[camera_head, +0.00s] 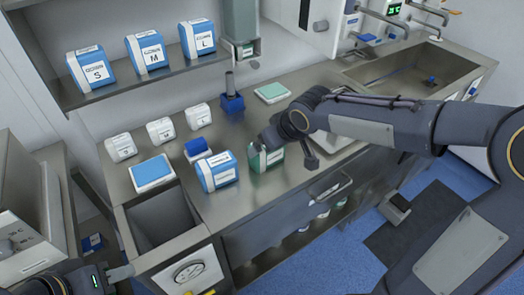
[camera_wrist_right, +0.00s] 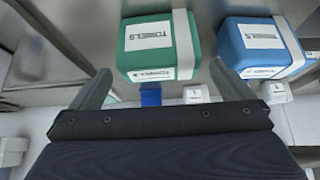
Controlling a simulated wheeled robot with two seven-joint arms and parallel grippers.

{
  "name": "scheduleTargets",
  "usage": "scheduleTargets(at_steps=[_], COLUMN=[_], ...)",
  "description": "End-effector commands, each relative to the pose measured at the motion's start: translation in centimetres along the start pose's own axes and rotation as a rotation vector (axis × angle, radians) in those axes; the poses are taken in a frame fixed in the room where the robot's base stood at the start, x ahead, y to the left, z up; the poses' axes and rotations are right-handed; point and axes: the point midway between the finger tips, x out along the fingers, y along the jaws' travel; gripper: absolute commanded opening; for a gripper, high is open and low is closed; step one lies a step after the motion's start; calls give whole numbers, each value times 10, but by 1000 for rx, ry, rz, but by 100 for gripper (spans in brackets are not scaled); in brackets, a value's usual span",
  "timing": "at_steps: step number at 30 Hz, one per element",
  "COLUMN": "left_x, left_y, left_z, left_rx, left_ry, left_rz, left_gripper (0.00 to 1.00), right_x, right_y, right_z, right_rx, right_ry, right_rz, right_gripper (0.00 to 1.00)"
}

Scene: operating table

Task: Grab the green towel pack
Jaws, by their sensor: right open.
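The green towel pack (camera_head: 274,158) stands on the steel counter in the head view, partly hidden by my right arm. In the right wrist view the green towel pack (camera_wrist_right: 140,37), with white band and "TOWELS" labels, lies ahead of the fingers. My right gripper (camera_wrist_right: 165,85) is open, its two fingertips apart near the lower left and lower right of the pack. I cannot tell whether they touch it. The right gripper (camera_head: 262,150) also shows at the pack in the head view. My left gripper (camera_head: 112,274) is at the lower left, away from the pack; its jaw opening is unclear.
A blue towel pack (camera_head: 217,171) stands left of the green one; it also shows in the wrist view (camera_wrist_right: 256,40). A blue holder (camera_head: 232,103), several white boxes and a blue-topped tray (camera_head: 152,172) share the counter. A sink (camera_head: 408,70) is at right.

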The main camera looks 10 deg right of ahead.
Motion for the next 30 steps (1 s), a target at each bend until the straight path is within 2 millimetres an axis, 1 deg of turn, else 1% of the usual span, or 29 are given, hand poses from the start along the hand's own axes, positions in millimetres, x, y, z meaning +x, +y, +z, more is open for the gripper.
scheduleTargets(at_steps=[10,13,19,20,27,30], left_x=[-1,-1,-1,-1,-1,-1], left_y=[0,0,0,0,0,0], left_z=[0,0,0,0,0,0], left_rx=[0,0,0,0,0,0], left_ry=[0,0,0,0,0,0], left_rz=[0,0,0,0,0,0], left_gripper=[36,36,36,36,36,36], right_x=[48,54,55,54,54,54], right_y=[1,2,2,2,2,2], right_z=[0,-1,-1,-1,-1,-1], right_rx=[0,1,1,1,1,1], right_ry=[-2,-1,0,0,-1,0], right_rz=[-3,-1,0,0,0,0], right_gripper=[100,100,100,99,67,66])
